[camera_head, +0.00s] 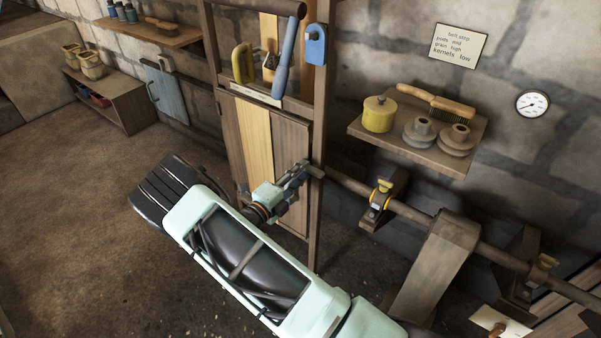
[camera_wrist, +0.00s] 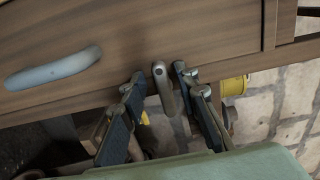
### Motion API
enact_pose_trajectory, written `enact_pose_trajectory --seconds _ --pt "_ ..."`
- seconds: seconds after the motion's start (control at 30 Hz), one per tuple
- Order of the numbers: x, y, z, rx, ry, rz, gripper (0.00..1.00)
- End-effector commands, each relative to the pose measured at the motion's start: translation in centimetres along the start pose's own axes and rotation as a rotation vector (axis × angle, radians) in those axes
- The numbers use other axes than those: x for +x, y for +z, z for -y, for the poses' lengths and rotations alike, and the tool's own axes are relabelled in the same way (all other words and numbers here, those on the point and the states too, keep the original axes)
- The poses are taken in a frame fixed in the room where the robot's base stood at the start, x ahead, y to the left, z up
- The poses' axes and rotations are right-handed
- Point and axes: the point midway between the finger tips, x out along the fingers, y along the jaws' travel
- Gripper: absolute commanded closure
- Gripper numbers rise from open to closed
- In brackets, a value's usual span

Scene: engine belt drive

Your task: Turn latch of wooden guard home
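The wooden guard (camera_head: 228,125) is a tall panelled front with a lighter plank, in the middle of the head view. In the wrist view its brown boards (camera_wrist: 120,45) fill the upper part. A small grey metal latch (camera_wrist: 166,90) with a round pivot head sits near the board's edge in the wrist view. My gripper (camera_wrist: 160,76) is open, with one dark finger on each side of the latch. Gaps show between the fingers and the latch, and I cannot tell if either touches. In the head view my gripper (camera_head: 301,172) is at the guard's right side and the latch cannot be made out.
A grey handle (camera_wrist: 52,68) is on the board left of the latch. In the head view a shaft (camera_head: 405,210) on bearing stands runs right from the guard. A shelf (camera_head: 440,155) with a yellow pot, brush and pulleys is above it. The floor at left is clear.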

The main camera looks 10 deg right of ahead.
Motion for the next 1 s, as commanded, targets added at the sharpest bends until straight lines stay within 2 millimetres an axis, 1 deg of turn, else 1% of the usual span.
enact_pose_trajectory --seconds 0.23,0.37,0.47,0.7,0.8,0.9,1.0 --pt "0.0 0.1 0.1 0.002 -0.001 0.001 0.7" --pt "-0.8 0.1 0.1 0.002 -0.001 0.003 0.7" --pt "-2.3 0.2 0.1 0.001 0.0 0.004 0.7" --pt "-7.6 0.2 0.1 0.002 0.0 0.005 0.7" --pt "-9.4 0.1 0.1 0.002 -0.001 0.004 0.7" --pt "-10.8 0.1 0.0 0.002 0.0 0.002 0.7" --pt "-11.6 0.1 0.1 0.001 -0.001 0.002 0.7"
